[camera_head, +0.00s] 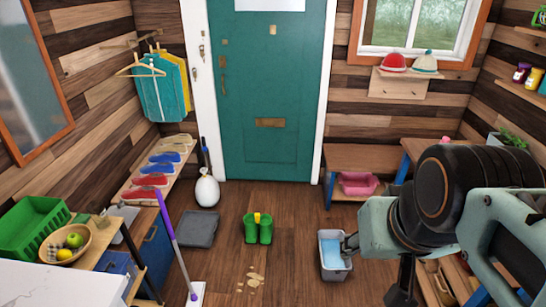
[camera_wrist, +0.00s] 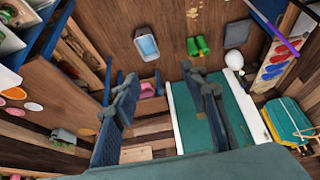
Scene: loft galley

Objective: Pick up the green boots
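The green boots (camera_head: 257,230) stand upright as a pair on the wooden floor in the middle of the head view, in front of the teal door. A small yellow patch shows at their top. In the wrist view the boots (camera_wrist: 197,46) appear small, above the fingertips and apart from them. My gripper (camera_wrist: 163,80) has its two dark fingers spread wide with nothing between them. In the head view my arm fills the lower right, well to the right of the boots, and the fingers are hard to make out there.
A grey bucket with blue inside (camera_head: 334,256) stands right of the boots. A grey mat (camera_head: 200,229) and a purple-handled mop (camera_head: 177,242) are to the left. A white jug (camera_head: 206,189) stands behind left. Crumbs (camera_head: 250,281) lie in front. The floor around the boots is clear.

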